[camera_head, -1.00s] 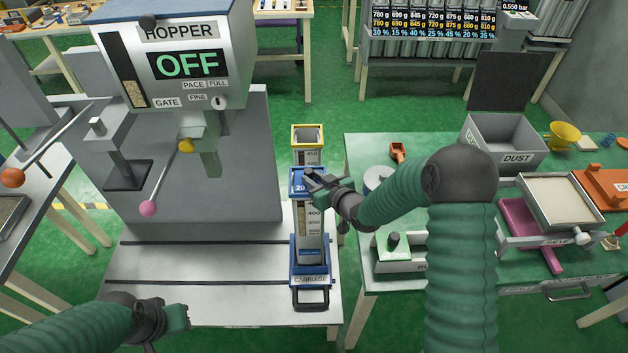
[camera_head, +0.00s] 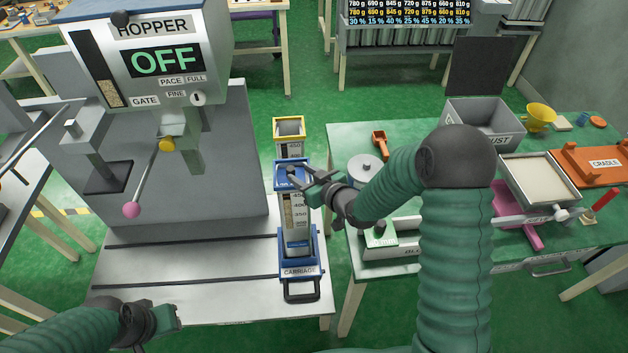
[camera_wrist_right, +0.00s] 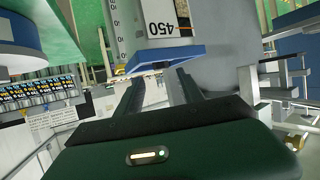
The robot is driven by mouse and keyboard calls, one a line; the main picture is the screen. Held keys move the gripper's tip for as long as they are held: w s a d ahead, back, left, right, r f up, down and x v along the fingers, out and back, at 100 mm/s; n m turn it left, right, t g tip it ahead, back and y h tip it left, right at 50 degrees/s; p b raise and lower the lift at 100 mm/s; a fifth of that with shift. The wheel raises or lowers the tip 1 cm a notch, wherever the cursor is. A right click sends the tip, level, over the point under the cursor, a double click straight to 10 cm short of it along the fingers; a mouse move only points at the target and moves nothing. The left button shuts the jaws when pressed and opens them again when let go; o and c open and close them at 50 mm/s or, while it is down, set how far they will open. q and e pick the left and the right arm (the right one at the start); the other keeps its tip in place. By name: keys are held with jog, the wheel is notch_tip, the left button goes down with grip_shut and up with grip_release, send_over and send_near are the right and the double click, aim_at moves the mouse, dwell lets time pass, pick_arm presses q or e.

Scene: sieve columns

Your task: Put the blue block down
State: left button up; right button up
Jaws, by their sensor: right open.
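A blue block-like piece (camera_head: 287,184) with a partly covered white label sits at the top of a clear scaled column (camera_head: 295,215). I cannot tell whether it is loose or the column's own collar. The column stands upright in the blue carriage (camera_head: 300,262). My right gripper (camera_head: 303,178) is at the blue piece, its jaws open, with one finger over its top. In the right wrist view, a blue rim (camera_wrist_right: 165,60) lies just beyond the open fingers (camera_wrist_right: 155,88); contact is unclear. My left gripper (camera_head: 170,318) is low at left, away from the column, jaws unclear.
A yellow-rimmed column (camera_head: 289,128) stands just behind. The hopper (camera_head: 150,60) reads OFF at left, with a pink-knobbed lever (camera_head: 132,209). The bench's front left is clear.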

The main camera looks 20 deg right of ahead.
jog(key=s+a+r+m+g+h+p, duration=0.1)
jog(key=s+g, duration=0.9)
jog(key=s, duration=1.7)
jog(key=shift+r+m+h+p, duration=0.4)
jog(key=shift+m+h+p, duration=0.3)
jog(key=shift+m+h, duration=0.3)
